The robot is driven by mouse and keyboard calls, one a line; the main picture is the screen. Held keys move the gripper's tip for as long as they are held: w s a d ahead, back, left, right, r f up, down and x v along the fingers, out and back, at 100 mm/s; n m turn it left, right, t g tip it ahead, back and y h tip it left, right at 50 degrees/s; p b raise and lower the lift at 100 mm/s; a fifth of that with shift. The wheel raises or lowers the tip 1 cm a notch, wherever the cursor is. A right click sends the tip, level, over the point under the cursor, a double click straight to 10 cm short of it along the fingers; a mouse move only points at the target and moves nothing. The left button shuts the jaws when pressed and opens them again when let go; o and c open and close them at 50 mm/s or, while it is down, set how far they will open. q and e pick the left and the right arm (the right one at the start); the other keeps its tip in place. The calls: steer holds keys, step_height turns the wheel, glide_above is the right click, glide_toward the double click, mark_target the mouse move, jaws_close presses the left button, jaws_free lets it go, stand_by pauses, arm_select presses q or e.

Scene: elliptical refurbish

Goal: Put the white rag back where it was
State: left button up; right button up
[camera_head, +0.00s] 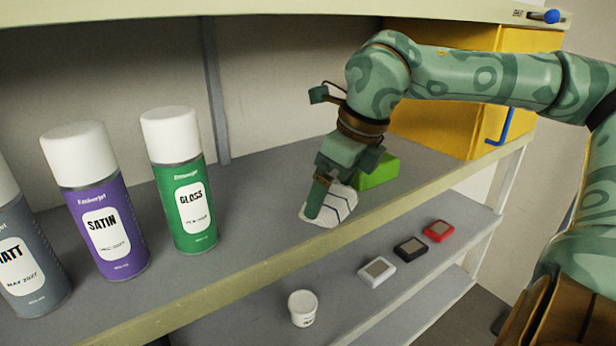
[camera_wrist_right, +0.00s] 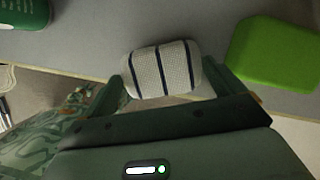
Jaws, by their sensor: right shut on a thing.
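The white rag (camera_head: 337,207) with dark stripes is at the front of the upper shelf, under my right gripper (camera_head: 325,203). In the right wrist view the rag (camera_wrist_right: 163,70) sits between the two fingers of my right gripper (camera_wrist_right: 165,82), which is shut on it. The rag looks to be at or just above the shelf surface; I cannot tell if it touches. My left gripper is not in view.
A green block (camera_head: 378,171) lies just right of the rag. Green (camera_head: 181,185), purple (camera_head: 97,205) and grey (camera_head: 27,255) spray cans stand left. A yellow cabinet (camera_head: 450,110) is at the right. The lower shelf holds a white tub (camera_head: 302,308) and small boxes (camera_head: 378,271).

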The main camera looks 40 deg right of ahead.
steer(key=shift+w+a, duration=0.3)
steer(key=shift+w, duration=0.45)
steer(key=shift+w+p, duration=0.35)
steer(key=shift+w+a+f+p, duration=0.3)
steer(key=shift+w+p, duration=0.1)
steer(key=shift+w, duration=0.2)
steer(key=shift+w+a+f+p, duration=0.25)
steer(key=shift+w+p, duration=0.15)
steer(key=shift+w, duration=0.2)
steer(key=shift+f, duration=0.2)
steer(key=o, duration=0.5)
steer(key=shift+s+d, duration=0.1)
steer(key=shift+s, duration=0.05)
